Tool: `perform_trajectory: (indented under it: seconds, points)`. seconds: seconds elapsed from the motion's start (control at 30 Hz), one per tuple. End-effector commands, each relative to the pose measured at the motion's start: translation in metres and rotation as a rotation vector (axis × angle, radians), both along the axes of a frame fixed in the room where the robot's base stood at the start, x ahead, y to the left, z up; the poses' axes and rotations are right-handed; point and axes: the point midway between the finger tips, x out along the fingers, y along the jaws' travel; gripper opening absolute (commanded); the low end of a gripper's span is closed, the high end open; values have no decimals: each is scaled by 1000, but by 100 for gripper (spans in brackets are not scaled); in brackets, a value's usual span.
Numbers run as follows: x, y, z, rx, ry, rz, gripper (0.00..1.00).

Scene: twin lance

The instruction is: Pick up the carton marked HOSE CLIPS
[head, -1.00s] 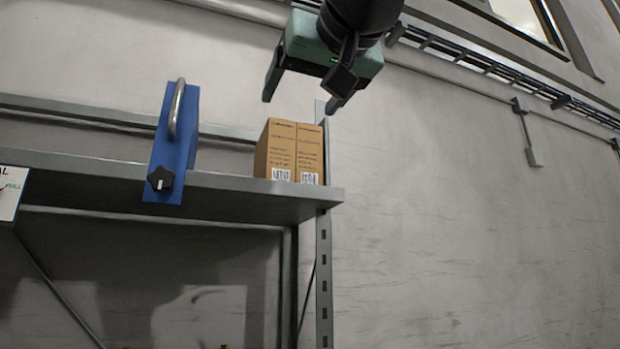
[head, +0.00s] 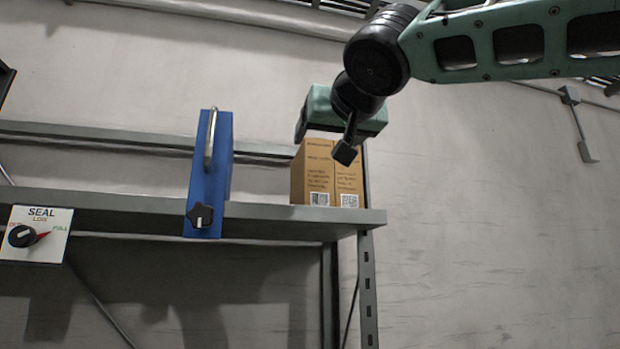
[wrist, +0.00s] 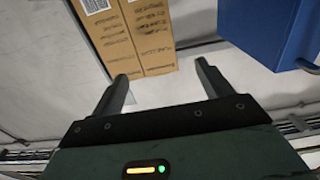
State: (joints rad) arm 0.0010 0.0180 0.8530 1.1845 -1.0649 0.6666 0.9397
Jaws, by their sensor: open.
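Two brown cartons with black print and square codes stand side by side at the shelf's right end, the left carton (head: 312,175) touching the right carton (head: 347,182). Their print is too small to read, so I cannot tell which is marked HOSE CLIPS. The wrist view shows them upside down, one at the left (wrist: 108,35) and one at the right (wrist: 150,38). My gripper (head: 326,140) is open and empty, just above the cartons in the head view. In the wrist view its fingertips (wrist: 161,71) lie near the cartons' top ends. One finger is hidden in the head view.
A blue block (head: 210,175) with a metal handle and black knob stands on the grey shelf (head: 270,212), left of the cartons with a gap between. A SEAL dial panel (head: 38,235) is at the far left. A shelf post (head: 367,290) is at the right.

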Motion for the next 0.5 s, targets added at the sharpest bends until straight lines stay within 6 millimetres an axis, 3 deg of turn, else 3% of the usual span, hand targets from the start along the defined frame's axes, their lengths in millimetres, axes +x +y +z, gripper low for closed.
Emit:
perform_trajectory:
  seconds: [0.3,0.5]
  points:
    - [42,8,4,1,4,1,78]
    - [48,10,2,1,1,0,78]
